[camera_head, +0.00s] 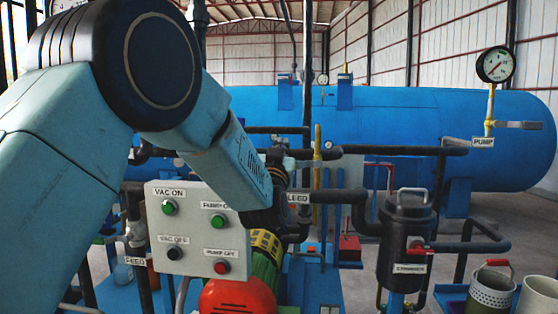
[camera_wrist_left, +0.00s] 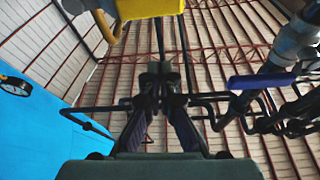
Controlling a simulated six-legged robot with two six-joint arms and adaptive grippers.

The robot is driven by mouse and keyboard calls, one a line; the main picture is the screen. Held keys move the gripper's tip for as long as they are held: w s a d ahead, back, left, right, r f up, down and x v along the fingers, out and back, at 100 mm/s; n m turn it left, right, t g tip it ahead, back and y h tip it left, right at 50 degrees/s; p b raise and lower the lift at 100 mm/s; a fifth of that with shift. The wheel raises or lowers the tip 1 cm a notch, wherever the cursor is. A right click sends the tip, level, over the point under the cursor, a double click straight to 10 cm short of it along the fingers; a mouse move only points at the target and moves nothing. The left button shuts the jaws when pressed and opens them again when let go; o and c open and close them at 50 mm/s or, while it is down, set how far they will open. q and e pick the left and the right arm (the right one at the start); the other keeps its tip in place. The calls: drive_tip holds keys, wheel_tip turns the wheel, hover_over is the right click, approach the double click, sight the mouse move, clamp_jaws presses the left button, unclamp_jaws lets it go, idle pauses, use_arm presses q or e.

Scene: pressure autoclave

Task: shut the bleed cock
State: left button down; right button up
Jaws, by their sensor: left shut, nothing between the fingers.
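The BLEED label (camera_head: 299,197) shows beside the end of my left arm, its first letter covered. The bleed cock itself cannot be clearly made out there; my arm and dark pipes hide that area. A slim yellow upright part (camera_head: 317,145) stands just behind the label. My left gripper (camera_head: 279,150) is at the pipes above the label, small and dark. In the left wrist view my left gripper (camera_wrist_left: 161,72) is shut with nothing between its fingers. A blue lever handle (camera_wrist_left: 262,80) lies to its right, apart from the fingers. My right gripper is out of view.
A grey button box (camera_head: 195,240) and a red and green pump (camera_head: 240,292) stand below my arm. A black strainer (camera_head: 407,235) stands to the right. The big blue vessel (camera_head: 400,125) lies behind. In the wrist view a yellow part (camera_wrist_left: 150,8) hangs close at the top.

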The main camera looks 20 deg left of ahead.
use_arm(q)
drive_tip(key=f+b+v, duration=0.1)
drive_tip(key=v, duration=0.6)
drive_tip(key=s+d+f+g+h+b, duration=0.1)
drive_tip(key=s+f+g, duration=0.3)
drive_tip(key=f, duration=0.9)
drive_tip(key=s+d+f+m+g+h+b, duration=0.1)
drive_tip(key=s+f+g+h+b, duration=0.2)
drive_tip(key=f, duration=1)
drive_tip(key=s+f+g, duration=0.4)
drive_tip(key=s+f, duration=0.2)
drive_tip(key=f, duration=0.7)
drive_tip(key=s+f+g+b, duration=0.2)
drive_tip(key=s+f+g, duration=0.3)
drive_tip(key=s+f, duration=0.7)
drive_tip(key=s+d+f+g+h+b, duration=0.1)
drive_tip(key=s+f+g+b, duration=0.2)
drive_tip(key=s+f, duration=1)
drive_tip(key=s+g, duration=0.2)
drive_tip(key=s, duration=0.5)
drive_tip(key=shift+s, duration=0.3)
